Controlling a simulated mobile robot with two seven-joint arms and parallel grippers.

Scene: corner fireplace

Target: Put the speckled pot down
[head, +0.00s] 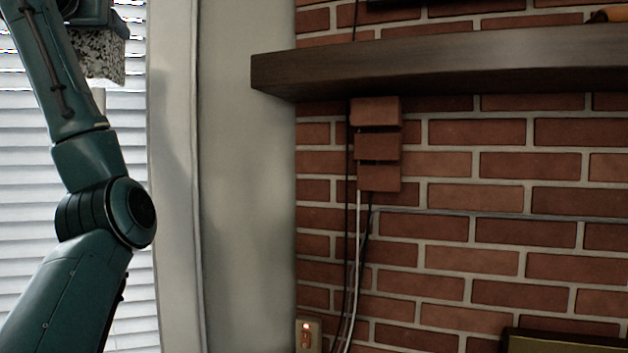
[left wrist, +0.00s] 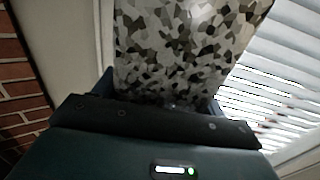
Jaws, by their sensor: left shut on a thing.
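The speckled pot (head: 108,58), mottled grey, black and white, shows in part at the upper left of the head view, behind my raised left arm. It fills the upper middle of the left wrist view (left wrist: 182,48). My left gripper (head: 98,22) is shut on the pot and holds it up in front of the window blinds. The gripper body also shows across the bottom of the left wrist view (left wrist: 160,108). Most of the fingers are hidden behind the gripper body and pot. My right gripper is in neither view.
A dark wooden mantel (head: 440,72) juts from the brick wall (head: 480,240) on the right. Cables run down the wall to an outlet (head: 307,335). White window blinds (head: 25,190) are behind my left arm. A dark-edged object (head: 560,343) shows at the bottom right.

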